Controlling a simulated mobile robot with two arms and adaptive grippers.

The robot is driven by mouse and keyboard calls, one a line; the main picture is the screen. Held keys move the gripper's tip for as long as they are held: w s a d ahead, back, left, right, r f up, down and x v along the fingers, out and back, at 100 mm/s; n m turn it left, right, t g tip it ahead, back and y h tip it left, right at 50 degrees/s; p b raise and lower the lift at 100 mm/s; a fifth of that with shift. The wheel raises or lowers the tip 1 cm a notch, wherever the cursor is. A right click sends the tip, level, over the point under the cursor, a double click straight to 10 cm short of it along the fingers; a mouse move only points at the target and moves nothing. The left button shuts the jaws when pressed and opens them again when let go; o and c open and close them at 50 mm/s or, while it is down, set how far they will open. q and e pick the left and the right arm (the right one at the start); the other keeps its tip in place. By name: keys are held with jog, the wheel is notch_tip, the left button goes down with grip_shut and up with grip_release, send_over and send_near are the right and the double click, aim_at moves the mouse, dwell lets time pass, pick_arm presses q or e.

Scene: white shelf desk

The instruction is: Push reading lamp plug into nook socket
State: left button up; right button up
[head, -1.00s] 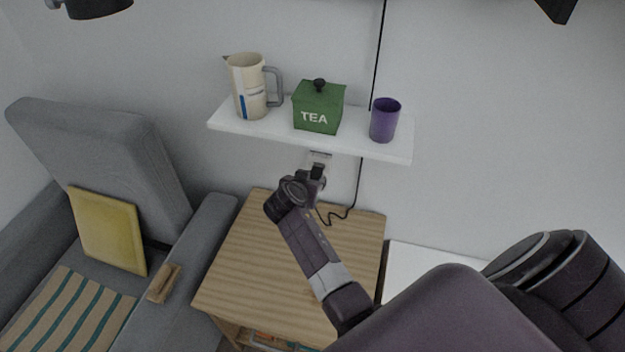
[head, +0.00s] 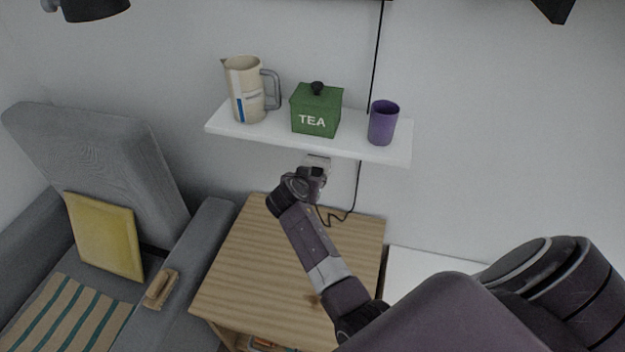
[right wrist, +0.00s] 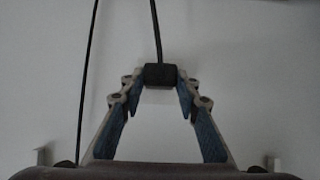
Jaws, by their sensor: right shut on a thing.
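My right gripper (head: 314,172) is at the wall just below the shelf, in front of the pale socket plate (head: 318,159). The gripper covers much of the plate's lower part. In the right wrist view, my right gripper (right wrist: 160,80) is shut on the small black plug (right wrist: 160,73), which sits between its fingertips. A black cord rises from the plug in that view. The socket holes are hidden, and I cannot tell whether the plug touches the socket or is in it. My left gripper is not in view.
The white shelf (head: 350,149) juts out just above the gripper, bearing a jug (head: 246,92), a green tea box (head: 316,110) and a purple cup (head: 383,123). A wooden side table (head: 255,265) stands below. A grey armchair (head: 95,150) is at left. A cord (head: 357,185) hangs along the wall.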

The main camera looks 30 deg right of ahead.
jog(key=shift+w+d, duration=0.25)
jog(key=o, duration=1.4)
jog(key=shift+c, duration=0.2)
